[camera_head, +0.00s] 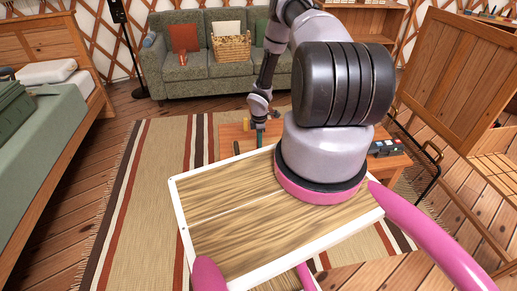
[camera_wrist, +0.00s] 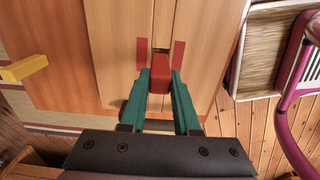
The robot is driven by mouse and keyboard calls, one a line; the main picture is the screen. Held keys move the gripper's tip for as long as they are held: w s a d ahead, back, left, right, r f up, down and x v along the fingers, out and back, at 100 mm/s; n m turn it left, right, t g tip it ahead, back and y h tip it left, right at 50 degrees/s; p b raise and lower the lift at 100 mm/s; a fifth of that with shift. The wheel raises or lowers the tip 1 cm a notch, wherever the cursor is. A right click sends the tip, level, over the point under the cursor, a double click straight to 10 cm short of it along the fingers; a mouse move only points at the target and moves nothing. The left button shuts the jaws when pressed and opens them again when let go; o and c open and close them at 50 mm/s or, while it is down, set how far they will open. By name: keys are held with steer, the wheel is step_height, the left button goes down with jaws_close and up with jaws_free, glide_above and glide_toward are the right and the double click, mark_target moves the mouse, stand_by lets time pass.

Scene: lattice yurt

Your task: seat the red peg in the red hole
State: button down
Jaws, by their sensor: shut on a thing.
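My gripper (camera_wrist: 160,82) has green fingers, shut on the sides of the red peg (camera_wrist: 160,72). In the wrist view the peg is over the wooden table top (camera_wrist: 110,55), with a red strip on either side of it. A small dark opening of the red hole (camera_wrist: 157,49) shows just beyond the peg; the peg hides the rest. I cannot tell whether the peg's lower end is in the hole or above it. In the head view my gripper (camera_head: 259,138) points down over the table (camera_head: 230,132), and the peg cannot be made out there.
A yellow block (camera_wrist: 24,68) lies at the left in the wrist view. A dark item (camera_head: 388,147) sits on the table's right side in the head view. A sofa (camera_head: 210,75) stands behind the table and a bed (camera_head: 50,130) at the left.

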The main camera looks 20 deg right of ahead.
steer(key=shift+f, duration=1.85)
steer(key=shift+f, duration=0.1)
steer(key=c, duration=0.6)
jaws_free()
steer(key=shift+c, duration=0.2)
